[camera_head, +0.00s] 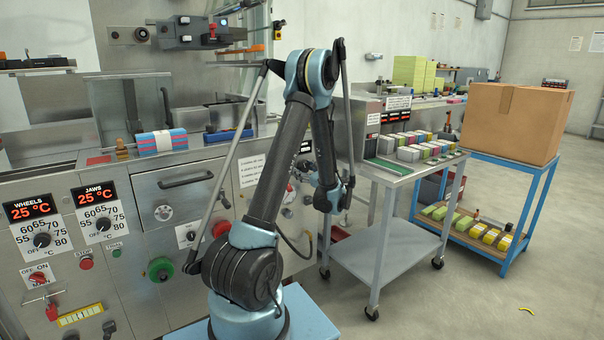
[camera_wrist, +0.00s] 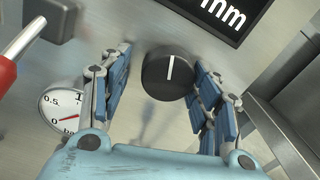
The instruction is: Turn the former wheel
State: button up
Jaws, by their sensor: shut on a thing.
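The pointer line stands nearly upright in that view. My gripper (camera_wrist: 163,58) has its blue-padded fingers on the left and right sides of the knob and is shut on it.
In the wrist view a pressure gauge (camera_wrist: 65,110) sits left of the fingers, with a red handle (camera_wrist: 8,72) further left. In the head view a grey trolley (camera_head: 385,255) with small packs stands right of my arm. A cardboard box (camera_head: 515,120) sits on a blue rack.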

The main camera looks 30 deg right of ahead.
jog(key=shift+d, duration=0.2)
jog(key=shift+c, duration=1.4)
jog(key=shift+s+d+n, duration=0.1)
jog(key=shift+n, duration=0.7)
jog(key=n, duration=0.6)
jog(key=shift+d, duration=0.1)
jog(key=n, duration=0.6)
jog(key=shift+r, duration=0.15)
jog(key=shift+n, duration=0.4)
jog(key=o, duration=1.1)
jog(key=shift+d, duration=0.1)
jog(key=shift+c, duration=0.2)
